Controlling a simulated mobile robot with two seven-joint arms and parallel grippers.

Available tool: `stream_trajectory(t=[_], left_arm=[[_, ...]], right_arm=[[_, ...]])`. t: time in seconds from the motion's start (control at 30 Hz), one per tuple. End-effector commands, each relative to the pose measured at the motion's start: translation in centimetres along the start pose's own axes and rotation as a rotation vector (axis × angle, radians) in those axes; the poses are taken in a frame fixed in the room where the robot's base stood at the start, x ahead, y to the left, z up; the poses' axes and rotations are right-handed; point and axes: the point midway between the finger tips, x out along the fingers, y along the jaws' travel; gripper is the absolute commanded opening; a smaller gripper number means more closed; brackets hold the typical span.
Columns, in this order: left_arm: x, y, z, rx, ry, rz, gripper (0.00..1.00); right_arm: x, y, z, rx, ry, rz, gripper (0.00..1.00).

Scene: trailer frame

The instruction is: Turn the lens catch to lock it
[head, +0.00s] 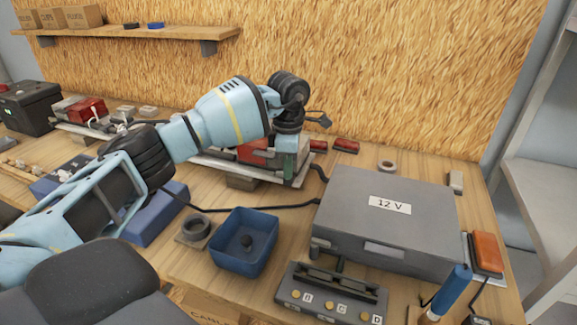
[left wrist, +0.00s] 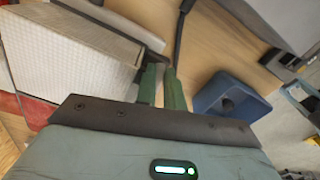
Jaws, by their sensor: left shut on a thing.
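My left gripper (head: 291,165) points down at the right end of the lamp unit, whose red part (head: 252,153) shows beside it in the head view. In the left wrist view its two green fingers (left wrist: 162,88) are close together at the edge of a pale, ribbed lens (left wrist: 75,48). The red part (left wrist: 38,110) lies left of that lens in this view. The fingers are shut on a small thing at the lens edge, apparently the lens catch. The catch is mostly hidden between them, and its angle cannot be told. My right gripper is not in view.
A grey 12 V box (head: 388,225) stands right of the lamp unit. A blue bin (head: 243,262) with a dark piece inside stands in front. A switch panel (head: 330,293), an orange lamp (head: 487,252) and a blue-handled tool (head: 452,290) are at the right front. A dark cable crosses the bench.

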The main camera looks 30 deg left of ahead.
Motion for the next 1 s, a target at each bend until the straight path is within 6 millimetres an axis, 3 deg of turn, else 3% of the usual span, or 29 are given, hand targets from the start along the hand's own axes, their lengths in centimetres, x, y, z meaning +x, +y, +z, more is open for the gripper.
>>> stream_trajectory(t=[0.4, 1.0], left_arm=[[0.00, 0.00, 0.02, 0.232, 0.000, 0.001, 0.00], [-0.02, -0.02, 0.04, 0.282, 0.000, 0.001, 0.00]], right_arm=[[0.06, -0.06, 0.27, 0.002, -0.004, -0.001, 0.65], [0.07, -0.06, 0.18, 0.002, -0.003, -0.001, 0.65]])
